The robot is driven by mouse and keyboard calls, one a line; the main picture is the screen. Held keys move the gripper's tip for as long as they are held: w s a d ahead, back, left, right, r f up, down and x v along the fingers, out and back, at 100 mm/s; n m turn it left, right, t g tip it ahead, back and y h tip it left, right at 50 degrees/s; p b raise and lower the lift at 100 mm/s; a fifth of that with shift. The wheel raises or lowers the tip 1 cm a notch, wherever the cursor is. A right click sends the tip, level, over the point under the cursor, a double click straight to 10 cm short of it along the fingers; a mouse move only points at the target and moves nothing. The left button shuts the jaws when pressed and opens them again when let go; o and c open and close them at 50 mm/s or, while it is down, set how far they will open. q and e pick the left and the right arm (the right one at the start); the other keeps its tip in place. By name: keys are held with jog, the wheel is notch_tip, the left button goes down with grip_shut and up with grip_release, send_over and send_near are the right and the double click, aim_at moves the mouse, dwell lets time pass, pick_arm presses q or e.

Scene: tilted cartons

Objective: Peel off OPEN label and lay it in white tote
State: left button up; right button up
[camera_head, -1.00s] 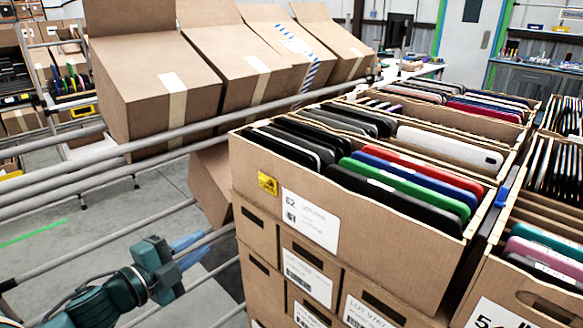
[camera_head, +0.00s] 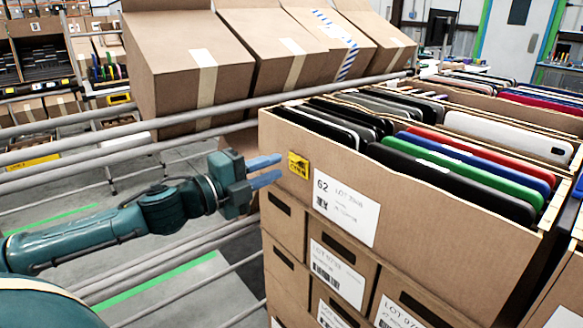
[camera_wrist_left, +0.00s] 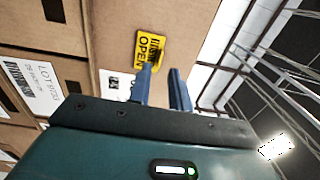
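The yellow OPEN label (camera_head: 298,165) is on the front face of the brown carton marked 62 (camera_head: 400,190), near its upper left corner. It also shows in the left wrist view (camera_wrist_left: 149,49), where its text reads sideways. My left gripper (camera_head: 281,168) is open and empty, its two blue fingers pointing at the label from the left. In the left wrist view the fingertips (camera_wrist_left: 161,69) are close to the label, one overlapping its lower edge; I cannot tell whether they touch it. My right gripper is out of view. I cannot identify the white tote with certainty.
Metal rails (camera_head: 190,130) run behind my left arm, with tilted cartons (camera_head: 190,65) above them. A white box-like object (camera_head: 116,131) is partly hidden behind the rails. Carton 62 holds upright devices in several colours and stands on stacked boxes (camera_head: 335,265).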

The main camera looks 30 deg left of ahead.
aim_at(298, 158)
pick_arm(q)
jog(key=shift+x, duration=1.1)
jog(key=shift+w+r+p, duration=0.3)
jog(key=shift+p, duration=0.25)
jog(key=shift+w+d+f, duration=0.1)
jog(key=shift+w, duration=0.15)
jog(key=shift+w+d+f+p, duration=0.15)
jog(key=shift+w+f+p, duration=0.1)
jog(key=shift+p, duration=0.1)
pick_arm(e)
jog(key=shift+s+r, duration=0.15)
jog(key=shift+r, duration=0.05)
pick_arm(q)
grip_shut()
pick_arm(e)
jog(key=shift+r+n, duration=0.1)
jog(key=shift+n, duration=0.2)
